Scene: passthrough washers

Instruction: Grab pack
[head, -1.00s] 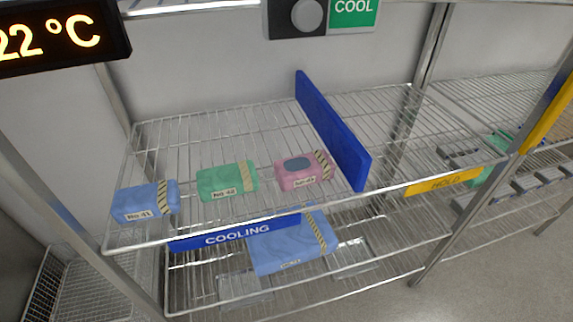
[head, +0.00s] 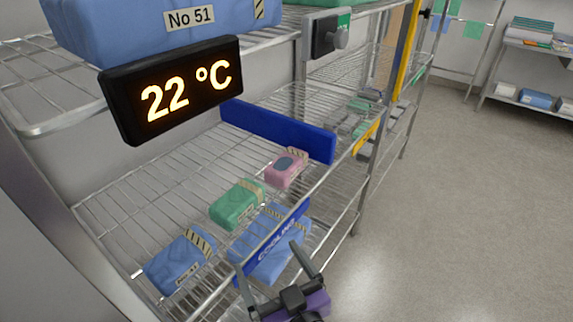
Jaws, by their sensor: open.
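Three wrapped packs sit on the wire shelf (head: 140,215) marked COOLING. The blue pack (head: 181,262) labelled No 41 is nearest, the green pack (head: 237,205) is in the middle, and the pink pack (head: 286,168) with a dark oval patch is farthest, near the blue divider. My gripper (head: 279,264) is at the bottom of the head view, in front of the shelf's front edge. Its two fingers are spread and nothing shows between them as held. A larger blue pack (head: 270,262) lies on the shelf below, partly hidden by the COOLING strip and my gripper.
A blue divider (head: 277,130) stands across the shelf. A large blue pack No 51 (head: 160,28) sits on the upper shelf. The floor to the right (head: 450,200) is clear.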

